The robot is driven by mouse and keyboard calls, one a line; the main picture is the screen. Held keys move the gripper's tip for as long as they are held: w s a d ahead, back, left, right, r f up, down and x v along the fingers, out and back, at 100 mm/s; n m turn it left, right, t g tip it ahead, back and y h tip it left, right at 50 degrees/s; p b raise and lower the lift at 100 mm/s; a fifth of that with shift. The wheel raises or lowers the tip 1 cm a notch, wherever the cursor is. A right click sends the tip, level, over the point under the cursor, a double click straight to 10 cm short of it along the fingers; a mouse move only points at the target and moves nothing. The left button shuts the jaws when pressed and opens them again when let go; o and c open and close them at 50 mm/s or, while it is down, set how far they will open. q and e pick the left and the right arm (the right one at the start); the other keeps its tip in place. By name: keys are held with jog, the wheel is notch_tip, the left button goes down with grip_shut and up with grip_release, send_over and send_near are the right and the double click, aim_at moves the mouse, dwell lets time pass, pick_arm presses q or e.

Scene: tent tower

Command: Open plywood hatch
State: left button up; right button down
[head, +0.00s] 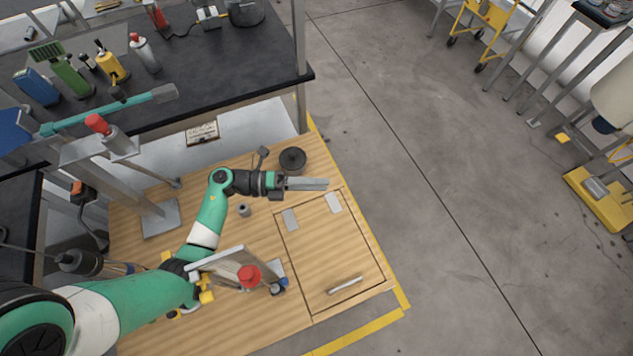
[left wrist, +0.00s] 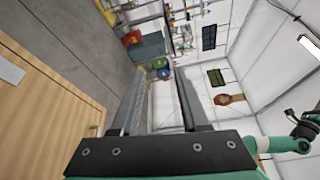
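The plywood hatch (head: 330,247) lies flat in the wooden platform, its dark outline showing all round. Two light grey plates (head: 290,219) sit near its far edge, and a metal bar handle (head: 345,286) lies near its near edge. My left gripper (head: 318,184) is above the far edge of the hatch, apart from the handle, and points right. In the left wrist view its two fingers (left wrist: 160,105) are spread with nothing between them, and a strip of plywood shows at the left. My right gripper is not in view.
A dark round item (head: 292,160) stands on the platform past the hatch. A post with a red knob (head: 249,276) stands left of the hatch. A black-topped workbench (head: 215,70) with bottles and tools is behind. Yellow tape (head: 372,327) edges the platform; open concrete floor lies right.

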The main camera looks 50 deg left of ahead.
pick_arm(q)
jog(key=v, duration=1.1)
jog(key=shift+s+a+p, duration=0.25)
jog(key=shift+p, duration=0.2)
